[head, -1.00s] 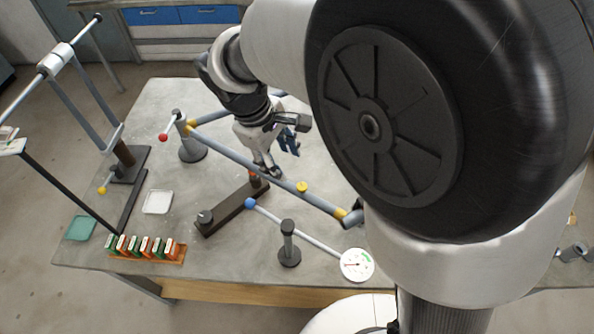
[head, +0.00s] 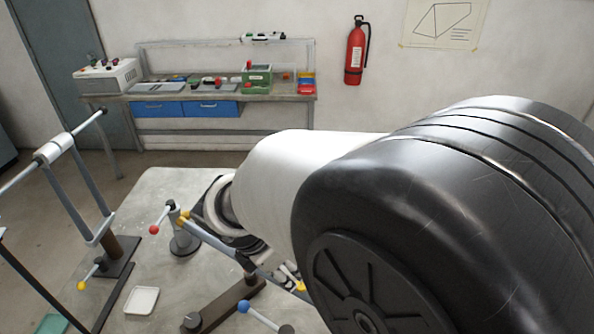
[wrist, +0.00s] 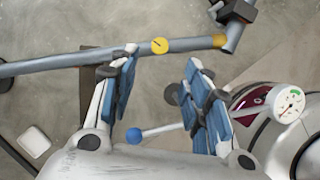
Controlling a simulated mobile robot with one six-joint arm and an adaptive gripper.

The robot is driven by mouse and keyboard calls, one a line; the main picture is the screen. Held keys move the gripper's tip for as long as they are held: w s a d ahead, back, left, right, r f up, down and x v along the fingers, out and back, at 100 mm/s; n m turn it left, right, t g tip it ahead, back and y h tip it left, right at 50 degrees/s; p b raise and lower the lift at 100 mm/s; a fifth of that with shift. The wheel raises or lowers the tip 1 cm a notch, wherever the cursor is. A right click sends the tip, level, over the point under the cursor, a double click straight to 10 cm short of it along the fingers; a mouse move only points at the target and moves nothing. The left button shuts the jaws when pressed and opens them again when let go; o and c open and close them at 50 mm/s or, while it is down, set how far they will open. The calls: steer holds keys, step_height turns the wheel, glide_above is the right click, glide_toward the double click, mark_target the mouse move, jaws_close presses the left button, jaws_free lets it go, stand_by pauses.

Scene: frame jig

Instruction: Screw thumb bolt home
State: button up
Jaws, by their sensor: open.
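A round yellow thumb bolt head (wrist: 160,46) with a dark line across it sits on the grey tube (wrist: 75,62). In the wrist view it lies just beyond my gripper (wrist: 161,60). My gripper is open, its two blue-padded fingers standing apart on either side below the bolt, with nothing held between them. In the head view the bolt (head: 300,287) shows at the edge of my arm, which hides most of the gripper. How far the bolt is screwed in cannot be told.
A gauge wrench has a blue ball end (wrist: 134,135) and a white dial (wrist: 288,104). A red-tipped lever (head: 154,229) stands by a post at the tube's left end. A white tray (head: 142,300) lies on the grey table (head: 165,190), near a dark stand at left.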

mark_target(298, 287)
steer(key=b+x, duration=0.3)
steer(key=x, duration=0.7)
steer(key=shift+f, duration=0.1)
jaws_close()
